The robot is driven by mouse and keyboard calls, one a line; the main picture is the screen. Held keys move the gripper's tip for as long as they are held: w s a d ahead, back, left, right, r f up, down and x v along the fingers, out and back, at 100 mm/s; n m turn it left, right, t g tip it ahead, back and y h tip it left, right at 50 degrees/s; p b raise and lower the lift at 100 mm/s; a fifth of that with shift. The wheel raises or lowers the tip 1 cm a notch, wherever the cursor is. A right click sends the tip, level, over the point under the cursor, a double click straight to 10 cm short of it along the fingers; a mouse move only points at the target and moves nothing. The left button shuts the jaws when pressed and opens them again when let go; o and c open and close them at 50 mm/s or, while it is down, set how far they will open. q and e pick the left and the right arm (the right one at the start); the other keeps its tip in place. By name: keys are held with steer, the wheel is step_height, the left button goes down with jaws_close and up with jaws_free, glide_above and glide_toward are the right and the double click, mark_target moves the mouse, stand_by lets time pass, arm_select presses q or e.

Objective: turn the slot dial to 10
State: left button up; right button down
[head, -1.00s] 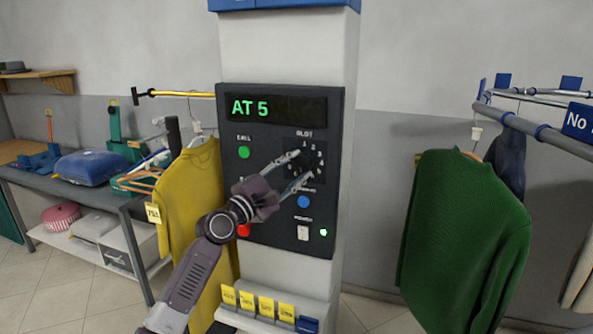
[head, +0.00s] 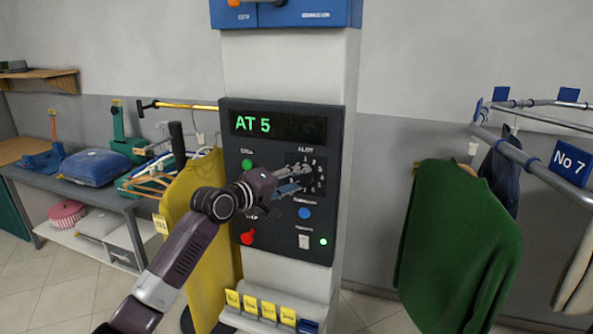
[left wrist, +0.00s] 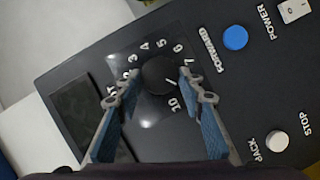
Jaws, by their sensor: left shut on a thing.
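The slot dial (left wrist: 157,72) is a round black knob with a white pointer line, in a ring of printed numbers on the dark control panel (head: 233,200). In the left wrist view the pointer slants down right, toward the right finger, between the 7 and the 10. That finger hides the numbers there, so I cannot tell which one it marks. My left gripper (head: 305,178) is shut on the dial, one finger on each side; its fingertips also show in the left wrist view (left wrist: 158,78). The green display (head: 253,125) reads AT 5. My right gripper is not in view.
Near the dial are a blue FORWARD button (left wrist: 235,37), a white power switch (left wrist: 294,10) and a pale BACK button (left wrist: 276,140). The panel also has a green button (head: 247,165) and a red one (head: 247,237). A yellow sweater (head: 182,185) hangs close on the left.

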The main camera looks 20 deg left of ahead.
arm_select(q)
steer(key=m+y+p, duration=0.1)
steer(key=p, duration=0.1)
steer(key=m+g+p, duration=0.1)
steer(key=m+p, duration=0.1)
steer(key=shift+d+r+y, duration=0.15)
steer(key=shift+r+y, duration=0.2)
steer(key=shift+y, duration=0.05)
steer(key=shift+d+f+m+y+p, duration=0.1)
steer(key=shift+m+y+p, duration=0.5)
steer(key=shift+m+p, duration=0.5)
steer(key=shift+o, duration=0.2)
steer(key=shift+f, duration=0.1)
steer(key=o, duration=1.1)
steer(key=v, duration=1.2)
steer(key=shift+w, duration=0.1)
